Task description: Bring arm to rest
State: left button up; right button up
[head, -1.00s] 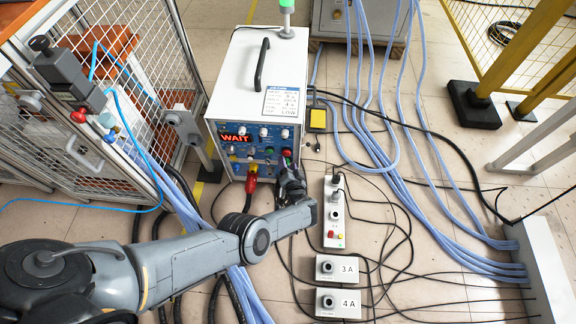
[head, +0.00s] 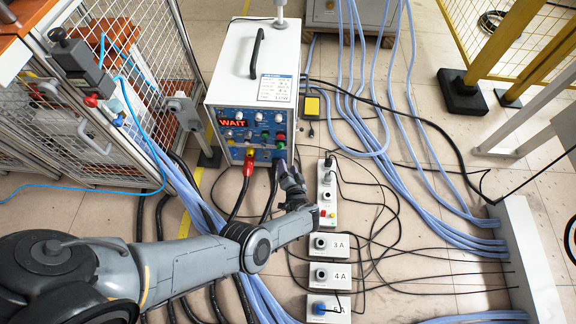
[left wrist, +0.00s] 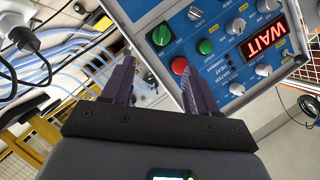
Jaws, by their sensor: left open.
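My left gripper (head: 287,174) is in front of the lower right part of the induction heater's blue control panel (head: 262,132). In the left wrist view its two fingers (left wrist: 158,82) are apart with nothing between them. The panel also shows close by in that view (left wrist: 222,72), with a red button (left wrist: 179,66), a green button (left wrist: 205,47) and a red WAIT display (left wrist: 264,38). One finger overlaps the panel near the red button; I cannot tell if it touches. The white heater box (head: 232,75) stands upright behind. My right gripper is not in view.
A white power strip (head: 326,195) and outlet boxes marked 3 A (head: 328,245) and 4 A (head: 329,276) stand right of my left arm. Blue hoses (head: 410,130) and black cables cross the floor. A wire-mesh cage (head: 150,60) is at left, yellow fencing (head: 520,45) at right.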

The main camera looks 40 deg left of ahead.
pick_arm(q)
jog(key=s+a+r+m+g+p, duration=0.1)
jog(key=s+a+p, duration=0.2)
jog(key=s+p, duration=0.3)
jog(key=s+a+m+p, duration=0.1)
jog(key=s+a+p, duration=0.25)
jog(key=s, duration=0.45)
jog(key=s+a+r+t+p, duration=0.1)
jog(key=s+a+r+p, duration=0.25)
jog(key=r+p, duration=0.35)
jog(key=s+a+r+p, duration=0.2)
jog(key=a+r+p, duration=0.3)
jog(key=r, duration=0.3)
jog(key=d+r+h+p, duration=0.4)
jog(key=d+r, duration=0.3)
jog(key=r, duration=0.3)
jog(key=d+r+m+g+h+p, duration=0.1)
jog(key=d+r+h+p, duration=0.2)
jog(key=d+r, duration=0.45)
jog(key=d+r+h+p, duration=0.4)
jog(key=d+r, duration=0.2)
jog(key=r, duration=0.6)
jog(key=s+d+r+g, duration=0.4)
jog(key=s+d+r, duration=0.1)
jog(key=s+r, duration=0.2)
notch_tip(320, 180, up, 37)
jog(key=p, duration=3.7)
jog(key=shift+s+a+r+g+h+p, duration=0.2)
jog(key=shift+s+g+h+p, duration=0.1)
jog(key=shift+g+h, duration=0.1)
